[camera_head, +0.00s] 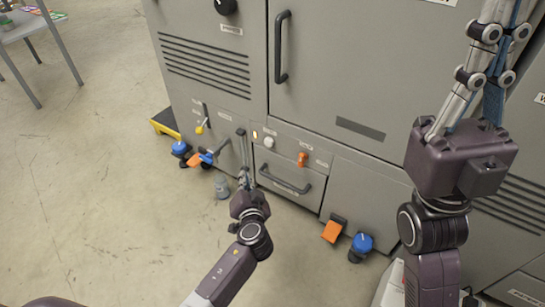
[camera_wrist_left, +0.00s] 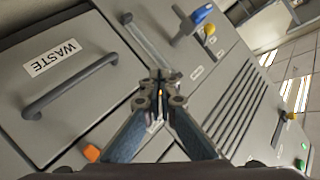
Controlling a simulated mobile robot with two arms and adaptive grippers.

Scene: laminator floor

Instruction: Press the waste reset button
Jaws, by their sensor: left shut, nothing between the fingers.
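A small white round button (camera_head: 269,143) sits on the grey machine's low front panel, beside a lit indicator (camera_head: 255,134) and an orange knob (camera_head: 303,159). Its label is too small to read. My left gripper (camera_head: 243,176) is shut and empty, low in front of the panel, left of the drawer and below the button. In the left wrist view its fingertips (camera_wrist_left: 160,76) meet before the panel; I cannot make out the button there. The drawer (camera_wrist_left: 58,58) reads WASTE. My right gripper (camera_head: 490,60) is raised at the right, its fingertips cut off by the top edge.
The drawer handle (camera_head: 285,180) sticks out right of my left gripper. Blue and orange pedals or knobs stand low at the left (camera_head: 181,148) and right (camera_head: 361,243). A grey cylinder (camera_head: 222,186) stands just left of the gripper.

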